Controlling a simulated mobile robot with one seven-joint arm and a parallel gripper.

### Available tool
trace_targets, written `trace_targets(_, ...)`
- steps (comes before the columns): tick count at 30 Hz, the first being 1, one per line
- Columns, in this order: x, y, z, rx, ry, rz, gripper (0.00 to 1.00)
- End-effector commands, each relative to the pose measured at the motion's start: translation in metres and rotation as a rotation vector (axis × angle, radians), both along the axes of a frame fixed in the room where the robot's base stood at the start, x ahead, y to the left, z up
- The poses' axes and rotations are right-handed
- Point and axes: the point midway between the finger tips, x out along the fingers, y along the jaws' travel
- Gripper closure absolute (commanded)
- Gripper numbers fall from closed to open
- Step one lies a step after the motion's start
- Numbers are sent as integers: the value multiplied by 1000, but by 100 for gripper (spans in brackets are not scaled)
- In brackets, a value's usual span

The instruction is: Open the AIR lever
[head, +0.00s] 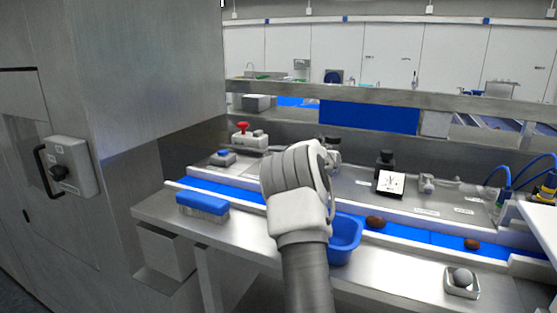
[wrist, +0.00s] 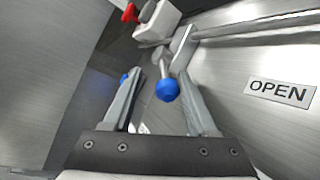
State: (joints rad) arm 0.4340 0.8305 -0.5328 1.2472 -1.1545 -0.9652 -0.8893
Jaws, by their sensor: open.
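The lever is a grey metal arm (wrist: 181,50) on a pipe fitting, ending in a blue ball knob (wrist: 167,90) in the wrist view. My gripper (wrist: 161,78) is open. The knob shows between its two fingers, nearer the right one, with no clear contact on either. An OPEN label (wrist: 281,93) is on the metal panel to the right. In the head view my white wrist (head: 299,205) is above the bench and hides the lever and my fingers. No AIR marking is legible.
A pale valve body with a red handle (wrist: 130,13) lies beyond the lever. On the bench are a blue brush (head: 203,204), a blue tub (head: 345,236) beside my arm, and a blue belt (head: 410,236) with brown dates. A steel cabinet (head: 150,80) closes off the left.

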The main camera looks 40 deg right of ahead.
Motion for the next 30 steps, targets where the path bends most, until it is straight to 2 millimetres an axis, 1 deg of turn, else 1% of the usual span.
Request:
trace_targets(1,0,-1,18,-8,-15,1,54)
trace_targets(3,0,-1,35,-9,-18,0,54)
trace_targets(5,-13,-10,40,-6,-16,-5,54)
trace_targets(9,-40,-24,58,-7,-14,-4,54)
trace_targets(15,-74,-43,81,-4,-13,-3,54)
trace_targets(21,-96,-54,95,-4,-12,-2,54)
trace_targets(25,-101,-57,99,-4,-10,0,54)
trace_targets(30,-102,-57,99,-4,-10,0,54)
